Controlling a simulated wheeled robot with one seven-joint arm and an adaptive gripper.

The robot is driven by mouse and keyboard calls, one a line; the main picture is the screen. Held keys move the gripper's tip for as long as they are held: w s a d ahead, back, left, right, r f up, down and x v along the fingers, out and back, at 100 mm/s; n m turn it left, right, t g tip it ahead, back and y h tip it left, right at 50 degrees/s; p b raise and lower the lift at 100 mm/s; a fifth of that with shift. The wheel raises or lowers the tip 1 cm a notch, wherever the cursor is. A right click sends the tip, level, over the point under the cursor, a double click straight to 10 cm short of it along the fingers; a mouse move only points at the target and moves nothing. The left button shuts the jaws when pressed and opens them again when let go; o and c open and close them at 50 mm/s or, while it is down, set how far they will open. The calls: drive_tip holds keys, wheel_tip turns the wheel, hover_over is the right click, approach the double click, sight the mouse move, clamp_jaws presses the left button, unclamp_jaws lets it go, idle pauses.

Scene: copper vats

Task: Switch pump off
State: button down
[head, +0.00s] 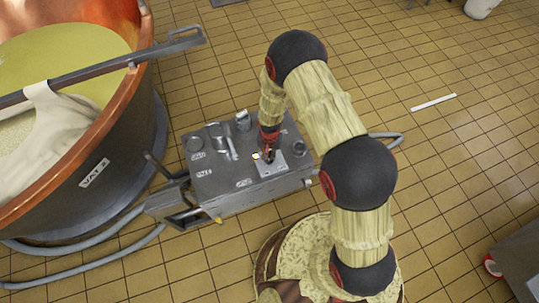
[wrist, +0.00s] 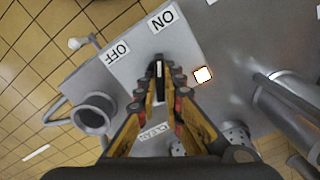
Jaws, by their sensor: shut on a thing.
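The pump (head: 230,180) is a grey metal box on the tiled floor, beside the copper vat. On its top, a plate (wrist: 190,42) carries an ON label (wrist: 163,17) and an OFF label (wrist: 117,50). My gripper (wrist: 160,72) is over this plate, with its fingers closed around a small dark switch lever (wrist: 159,68). The fingers hide most of the lever, so I cannot tell which way it leans. A small pale square lamp (wrist: 203,74) looks lit beside the fingers. In the head view my gripper (head: 268,155) reaches down onto the pump top.
The copper vat (head: 140,60) marked VAT 2 stands at the left, with a bar and cloth across it. Grey hoses (head: 90,275) run along the floor below it. Pipe fittings (head: 220,140) rise from the pump top. The tiled floor at the right is mostly clear.

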drive_tip(key=shift+n, duration=0.4)
drive_tip(key=n, duration=0.5)
drive_tip(key=shift+p, duration=0.35)
drive_tip(key=n, duration=0.6)
idle(0.3)
drive_tip(key=c, duration=1.9)
unclamp_jaws()
wheel_tip(320, 180, up, 12)
